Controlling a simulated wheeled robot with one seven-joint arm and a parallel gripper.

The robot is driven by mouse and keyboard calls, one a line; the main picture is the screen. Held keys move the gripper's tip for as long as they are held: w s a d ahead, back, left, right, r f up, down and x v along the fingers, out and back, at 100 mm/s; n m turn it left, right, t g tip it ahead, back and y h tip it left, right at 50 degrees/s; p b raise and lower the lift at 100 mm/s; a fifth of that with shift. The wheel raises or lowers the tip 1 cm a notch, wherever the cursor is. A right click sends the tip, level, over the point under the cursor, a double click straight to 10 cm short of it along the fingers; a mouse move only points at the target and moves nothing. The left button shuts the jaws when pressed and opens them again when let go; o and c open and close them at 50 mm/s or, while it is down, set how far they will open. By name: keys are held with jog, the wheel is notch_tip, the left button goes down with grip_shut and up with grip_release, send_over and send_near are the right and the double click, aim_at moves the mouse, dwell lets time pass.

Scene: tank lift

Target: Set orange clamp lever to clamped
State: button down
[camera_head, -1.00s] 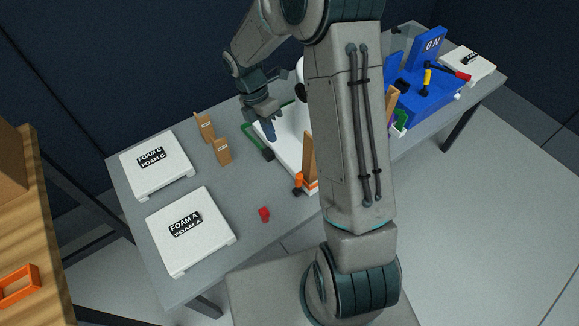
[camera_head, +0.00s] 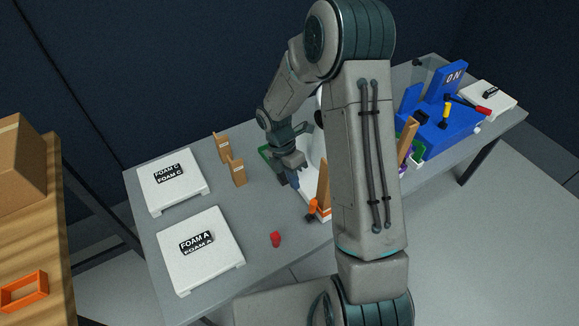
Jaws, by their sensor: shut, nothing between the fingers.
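The orange clamp lever (camera_head: 313,207) is small and stands at the near edge of a white board (camera_head: 307,195), beside an upright brown piece (camera_head: 323,185). I cannot tell its setting at this size. My gripper (camera_head: 295,184) is shut and empty, pointing down over the white board, just to the left of and behind the orange lever. I cannot tell whether it touches anything. My forearm hides much of the board's right side.
Foam trays C (camera_head: 172,183) and A (camera_head: 201,250) lie at the left of the grey table (camera_head: 255,215). Brown upright pieces (camera_head: 236,171) stand behind. A red piece (camera_head: 275,239) lies near the front edge. A blue unit (camera_head: 440,130) with tools stands at right.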

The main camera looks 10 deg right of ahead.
aim_at(312, 209)
jog(key=s, duration=0.1)
jog(key=s+d+f, duration=0.2)
jog(key=s, duration=0.1)
jog(key=shift+d, duration=0.1)
dwell(0.3)
jog(key=shift+s+d+r+p, duration=0.15)
jog(key=shift+s+d+p, duration=0.1)
jog(key=shift+s+p, duration=0.35)
jog(key=shift+s+d+r+p, duration=0.15)
jog(key=shift+s+d+p, duration=0.1)
jog(key=shift+s, duration=0.5)
jog(key=shift+w+a, duration=0.1)
